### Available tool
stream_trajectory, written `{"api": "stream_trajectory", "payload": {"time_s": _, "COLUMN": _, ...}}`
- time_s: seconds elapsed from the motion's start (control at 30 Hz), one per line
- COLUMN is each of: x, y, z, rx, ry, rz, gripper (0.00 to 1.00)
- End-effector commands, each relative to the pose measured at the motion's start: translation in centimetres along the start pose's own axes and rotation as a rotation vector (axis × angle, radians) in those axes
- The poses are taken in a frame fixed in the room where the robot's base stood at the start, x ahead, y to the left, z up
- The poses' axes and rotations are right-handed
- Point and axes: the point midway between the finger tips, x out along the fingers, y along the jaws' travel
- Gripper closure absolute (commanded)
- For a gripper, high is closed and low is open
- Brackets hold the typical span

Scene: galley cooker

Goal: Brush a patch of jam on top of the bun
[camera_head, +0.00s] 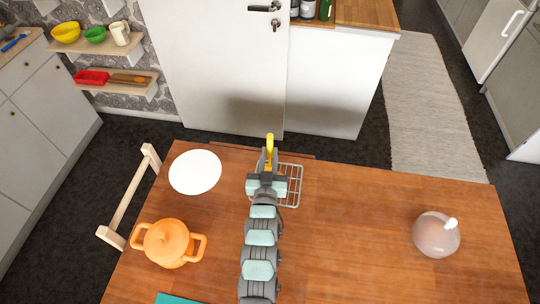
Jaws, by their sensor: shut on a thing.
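My gripper (267,162) is shut on a slim yellow tool (269,142), which looks like the brush. The yellow end points away over the far part of the wooden table, and its bristles cannot be made out. A wire rack (294,186) lies on the table beneath my gripper and shows mostly to its right. I see no bun; my arm and gripper cover part of the rack. No jam can be made out for certain. A round translucent pinkish vessel (434,237) with a white tip at its top stands at the right of the table.
A white plate (195,172) lies left of my gripper. An orange lidded pot (167,240) stands at the front left, beside a wooden rail (128,202) at the table's left edge. A teal item (176,299) shows at the bottom edge. The table between rack and vessel is clear.

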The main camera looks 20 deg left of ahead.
Motion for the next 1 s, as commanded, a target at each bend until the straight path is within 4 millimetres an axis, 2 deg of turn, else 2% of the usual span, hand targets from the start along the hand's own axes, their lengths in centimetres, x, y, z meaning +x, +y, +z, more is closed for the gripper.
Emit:
{"api": "stream_trajectory", "payload": {"time_s": 0.03, "x": -0.1, "y": 0.0, "z": -1.7, "rx": -0.001, "ry": 0.004, "rz": 0.0, "gripper": 1.0}}
{"api": "stream_trajectory", "payload": {"time_s": 0.07, "x": -0.1, "y": 0.0, "z": -2.2, "rx": -0.001, "ry": 0.005, "rz": 0.0, "gripper": 1.0}}
{"api": "stream_trajectory", "payload": {"time_s": 0.63, "x": -0.1, "y": 0.4, "z": -7.1, "rx": -0.001, "ry": 0.004, "rz": 0.005, "gripper": 1.0}}
{"api": "stream_trajectory", "payload": {"time_s": 0.77, "x": -0.2, "y": 0.5, "z": -7.8, "rx": -0.001, "ry": 0.005, "rz": 0.006, "gripper": 1.0}}
{"api": "stream_trajectory", "payload": {"time_s": 1.0, "x": -0.2, "y": 0.5, "z": -7.8, "rx": -0.001, "ry": 0.003, "rz": 0.006, "gripper": 1.0}}
